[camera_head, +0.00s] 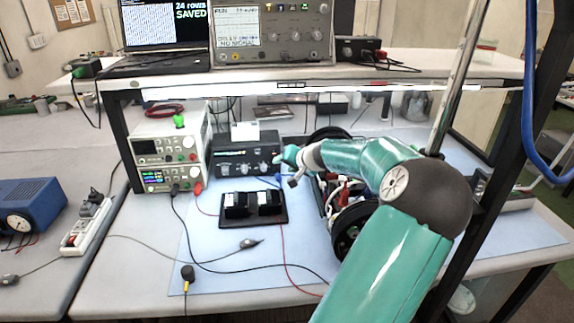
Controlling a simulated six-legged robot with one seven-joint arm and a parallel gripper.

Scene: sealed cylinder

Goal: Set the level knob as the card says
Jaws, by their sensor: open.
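A black instrument (246,142) with several knobs and a small lit display stands on the bench under the shelf. Its knobs (245,168) sit in a row along the lower front. Their labels and pointer settings are too small to read, so I cannot tell which is the level knob. A small white card (244,130) stands on top of the instrument; its writing is not legible. My gripper (281,160) is open, just right of the instrument's front, near its right end. It looks apart from the knobs, but the exact gap is unclear.
A beige power supply (170,150) stands left of the instrument. A black tray with two black blocks (253,222) lies in front, with loose cables around it. An oscilloscope (270,32) and laptop (165,24) stand on the shelf. My arm hides part of a wheeled device (349,226).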

